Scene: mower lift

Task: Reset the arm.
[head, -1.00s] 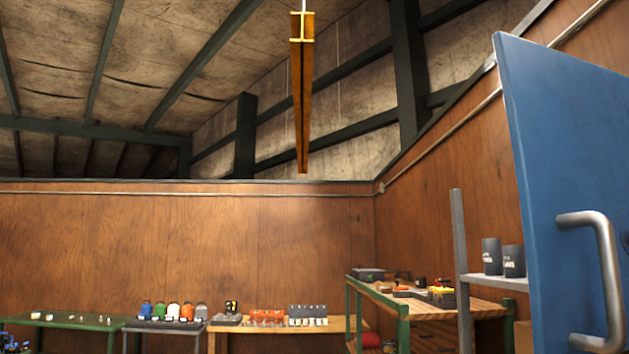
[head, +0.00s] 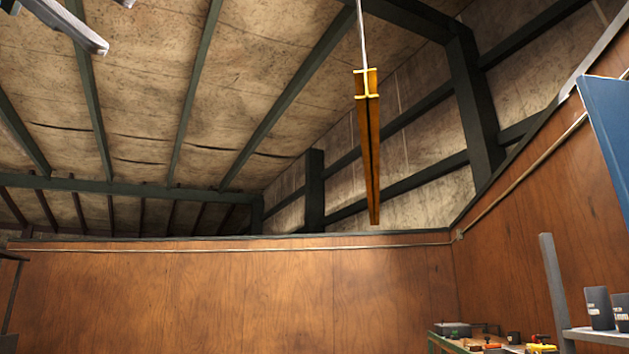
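Neither of my grippers can be made out in the head view, and no arm of mine shows clearly. A light grey, curved metal piece (head: 68,24) is cut off by the top left edge, and I cannot tell what it belongs to.
A yellow-orange I-beam (head: 369,150) hangs from a thin rod under the roof. A wooden wall (head: 230,300) closes the back.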

